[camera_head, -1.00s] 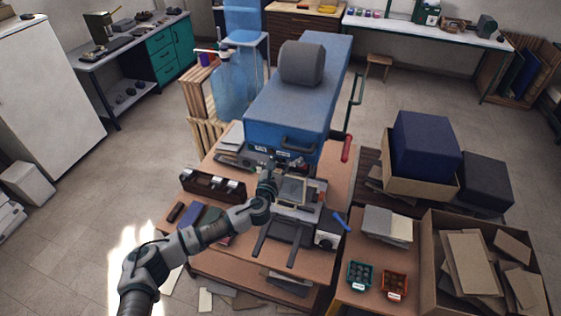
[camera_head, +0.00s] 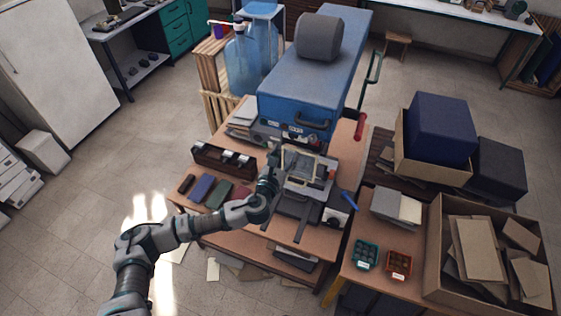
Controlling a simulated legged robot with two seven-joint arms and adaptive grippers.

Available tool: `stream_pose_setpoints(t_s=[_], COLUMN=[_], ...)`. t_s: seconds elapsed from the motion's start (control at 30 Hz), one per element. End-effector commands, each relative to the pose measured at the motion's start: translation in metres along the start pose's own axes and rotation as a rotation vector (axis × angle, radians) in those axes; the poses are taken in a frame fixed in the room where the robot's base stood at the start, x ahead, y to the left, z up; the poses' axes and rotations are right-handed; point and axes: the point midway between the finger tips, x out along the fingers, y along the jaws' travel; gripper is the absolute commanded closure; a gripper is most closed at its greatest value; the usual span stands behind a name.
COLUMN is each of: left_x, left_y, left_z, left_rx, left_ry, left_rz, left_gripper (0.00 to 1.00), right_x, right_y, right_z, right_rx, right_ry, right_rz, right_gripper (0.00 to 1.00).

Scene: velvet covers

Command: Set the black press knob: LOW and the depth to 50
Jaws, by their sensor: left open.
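The grey press (camera_head: 308,212) stands on the wooden bench, with a pale frame on top and two dark bars reaching toward me. A small dark box with a round white face (camera_head: 336,218) is at its front right corner, beside a blue lever (camera_head: 349,200). I cannot tell which part is the black knob, and no LOW mark or depth number is readable. My left gripper (camera_head: 275,154) is open at the press's upper left, pointing away from me. Its fingertips are small and dark here, and I cannot tell whether they touch anything. My right gripper is not in view.
A big blue machine (camera_head: 315,75) with a red-gripped lever (camera_head: 360,126) stands behind the press. A dark rack (camera_head: 224,161) and coloured covers (camera_head: 217,194) lie to the left. Right are small green (camera_head: 365,254) and orange (camera_head: 398,264) trays and a cardboard box (camera_head: 437,248).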

Motion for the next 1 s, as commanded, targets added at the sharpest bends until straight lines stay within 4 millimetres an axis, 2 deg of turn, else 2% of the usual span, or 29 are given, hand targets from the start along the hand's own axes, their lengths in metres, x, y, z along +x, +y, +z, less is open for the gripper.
stream_pose_setpoints(t_s=[0.1, 0.27, 0.83, 0.93, 0.97, 1.0], left_x=[-0.021, -0.036, -0.038, -0.032, -0.028, -0.023], left_y=[0.000, 0.000, 0.000, 0.003, 0.004, 0.007], left_z=[-0.001, -0.002, -0.003, -0.022, -0.034, -0.053], left_rx=[-0.002, 0.000, -0.005, -0.072, -0.113, -0.186], left_ry=[0.002, 0.002, 0.004, 0.035, 0.053, 0.083], left_rz=[-0.002, -0.001, 0.000, 0.012, 0.019, 0.034], left_gripper=[0.40, 0.40, 0.40, 0.40, 0.40, 0.40], right_x=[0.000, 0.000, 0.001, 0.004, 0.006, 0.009], right_y=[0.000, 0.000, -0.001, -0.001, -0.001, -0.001], right_z=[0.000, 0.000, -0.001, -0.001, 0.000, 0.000], right_rx=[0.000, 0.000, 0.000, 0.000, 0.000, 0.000], right_ry=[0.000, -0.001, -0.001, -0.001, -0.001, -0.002], right_rz=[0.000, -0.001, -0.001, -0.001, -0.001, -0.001], right_gripper=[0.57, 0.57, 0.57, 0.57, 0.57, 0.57])
